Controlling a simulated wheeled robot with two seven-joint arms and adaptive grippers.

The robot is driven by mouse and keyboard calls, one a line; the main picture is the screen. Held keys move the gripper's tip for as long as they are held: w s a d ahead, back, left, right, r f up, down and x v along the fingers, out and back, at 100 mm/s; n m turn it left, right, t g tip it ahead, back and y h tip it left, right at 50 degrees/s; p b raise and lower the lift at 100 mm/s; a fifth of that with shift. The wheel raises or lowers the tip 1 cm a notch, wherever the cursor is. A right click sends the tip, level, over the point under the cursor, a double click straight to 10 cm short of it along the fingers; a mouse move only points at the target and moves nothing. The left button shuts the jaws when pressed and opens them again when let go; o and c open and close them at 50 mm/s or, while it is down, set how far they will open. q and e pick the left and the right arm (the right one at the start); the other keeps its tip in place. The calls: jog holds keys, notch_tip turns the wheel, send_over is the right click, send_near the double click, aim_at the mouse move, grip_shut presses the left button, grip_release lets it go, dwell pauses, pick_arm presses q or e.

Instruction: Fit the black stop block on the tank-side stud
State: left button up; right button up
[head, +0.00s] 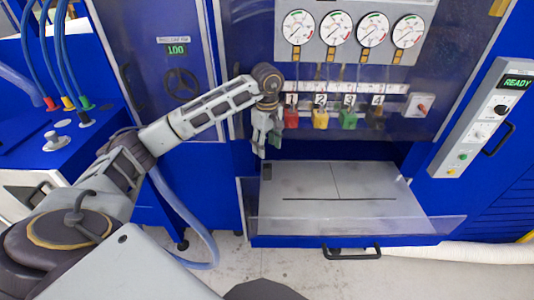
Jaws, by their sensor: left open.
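A small black block (375,118) hangs under label 4 at the right end of a numbered row, below the gauges. It is small and dim here, and I cannot tell whether it is the stop block. I cannot make out which stud is the tank-side one. My left gripper (266,146) hangs fingers down, open and with nothing seen between its fingers. It is left of and below the red block (291,117) under label 1, above the back left of the grey tray. My right gripper is not in view.
A yellow block (320,118) and a green block (348,119) hang between the red and black ones. Several round gauges (340,29) sit above. A grey-topped drawer (335,222) with a clear front stands out below, its top bare. A control panel (482,118) reads READY.

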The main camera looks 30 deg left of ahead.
pick_arm(q)
jog(key=shift+r, duration=1.05)
jog(key=shift+s+f, duration=0.1)
dwell(0.3)
